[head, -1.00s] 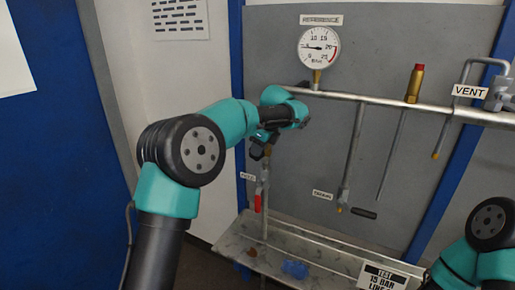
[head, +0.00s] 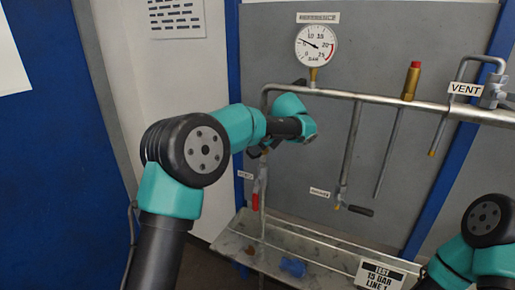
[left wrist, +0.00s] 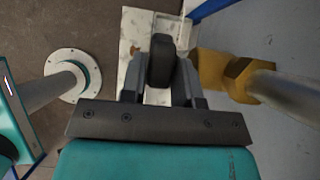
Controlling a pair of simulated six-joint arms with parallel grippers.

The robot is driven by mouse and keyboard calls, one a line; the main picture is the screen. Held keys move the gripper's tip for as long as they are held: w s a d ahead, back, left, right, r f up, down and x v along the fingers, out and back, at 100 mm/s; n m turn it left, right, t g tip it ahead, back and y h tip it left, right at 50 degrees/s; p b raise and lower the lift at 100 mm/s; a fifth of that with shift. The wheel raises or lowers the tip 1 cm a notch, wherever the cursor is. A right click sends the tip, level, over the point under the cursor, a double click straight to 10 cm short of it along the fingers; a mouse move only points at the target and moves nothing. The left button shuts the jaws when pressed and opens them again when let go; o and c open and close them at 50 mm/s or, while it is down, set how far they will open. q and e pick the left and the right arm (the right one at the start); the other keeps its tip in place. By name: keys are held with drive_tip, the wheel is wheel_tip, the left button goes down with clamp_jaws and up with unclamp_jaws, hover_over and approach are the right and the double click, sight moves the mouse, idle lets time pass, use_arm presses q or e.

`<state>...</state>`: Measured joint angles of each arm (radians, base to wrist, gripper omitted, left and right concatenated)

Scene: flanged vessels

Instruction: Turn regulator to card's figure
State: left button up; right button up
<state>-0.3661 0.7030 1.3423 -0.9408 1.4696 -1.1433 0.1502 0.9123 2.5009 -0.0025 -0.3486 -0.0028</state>
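The card (head: 381,275) at the bottom of the head view reads "TEST 15 BAR LINE 1". The round gauge (head: 316,46), marked in bar, stands on the pipe; its needle points up and left, well short of 15. In the left wrist view, my left gripper (left wrist: 162,75) has its fingers on both sides of a black knob (left wrist: 161,60), seemingly closed on it. A brass regulator body (left wrist: 222,75) is just right of the knob. In the head view my left wrist hides most of the regulator. My right arm shows at lower right; its gripper is out of view.
A red-handled valve (head: 255,202) hangs below my left wrist. A brass fitting with a red cap (head: 412,80) and the VENT label (head: 465,89) are on the pipe at right. A metal tray (head: 330,255) with a blue item (head: 293,267) lies below.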

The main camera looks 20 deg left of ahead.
use_arm(q)
drive_tip(key=shift+o, duration=0.4)
drive_tip(key=shift+d+r, duration=0.1)
drive_tip(key=shift+d, duration=0.05)
drive_tip(key=v, duration=1.7)
drive_tip(key=shift+s, duration=0.1)
